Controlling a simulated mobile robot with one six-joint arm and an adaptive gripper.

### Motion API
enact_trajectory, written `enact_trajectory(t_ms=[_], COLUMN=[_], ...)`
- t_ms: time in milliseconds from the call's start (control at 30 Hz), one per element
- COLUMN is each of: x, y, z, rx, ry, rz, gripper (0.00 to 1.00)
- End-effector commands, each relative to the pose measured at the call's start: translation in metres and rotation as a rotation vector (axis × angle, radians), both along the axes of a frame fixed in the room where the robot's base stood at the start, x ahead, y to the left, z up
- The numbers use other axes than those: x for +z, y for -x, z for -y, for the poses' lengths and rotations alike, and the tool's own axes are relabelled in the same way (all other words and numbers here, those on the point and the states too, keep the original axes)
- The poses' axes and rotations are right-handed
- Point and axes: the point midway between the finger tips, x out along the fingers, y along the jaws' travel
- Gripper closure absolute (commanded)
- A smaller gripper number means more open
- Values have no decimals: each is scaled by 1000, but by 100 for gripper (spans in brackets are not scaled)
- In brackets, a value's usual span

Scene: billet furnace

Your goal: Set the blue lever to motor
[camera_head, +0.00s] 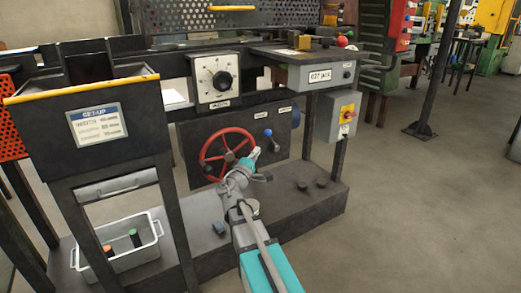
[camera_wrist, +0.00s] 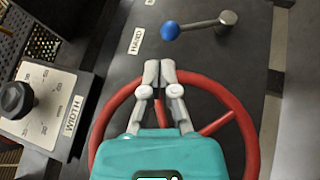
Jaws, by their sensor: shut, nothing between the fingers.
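The blue lever (camera_head: 268,133) is on the dark panel, to the right of the red handwheel (camera_head: 222,150). In the wrist view, the lever's blue ball (camera_wrist: 169,30) is at the end of a metal rod (camera_wrist: 200,24) that runs to a round pivot (camera_wrist: 228,18). The ball points toward the HAND label (camera_wrist: 136,40) and lies close to it. No label reading motor is legible. My gripper (camera_wrist: 159,65) is shut and empty, over the handwheel's rim in the picture, a short way from the ball and apart from it. In the head view, my gripper (camera_head: 255,152) is just below-left of the lever.
A black dial on a white plate (camera_head: 216,78) is above the handwheel; its plate also shows in the wrist view (camera_wrist: 42,88). A grey switch box (camera_head: 341,115) is on the right. A grey bin (camera_head: 119,246) stands lower left. The floor at right is open.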

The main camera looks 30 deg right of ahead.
Motion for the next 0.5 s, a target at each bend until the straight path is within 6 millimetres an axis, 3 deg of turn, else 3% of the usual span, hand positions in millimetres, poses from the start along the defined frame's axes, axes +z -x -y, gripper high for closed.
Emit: enact_trajectory(t_ms=[33, 100, 500], x=[-12, -18, -37], y=[-3, -6, -18], z=[-1, -2, -9], rx=[7, 17, 53], ry=[20, 50, 161], rz=[-4, -11, -37], gripper=[100, 100, 100])
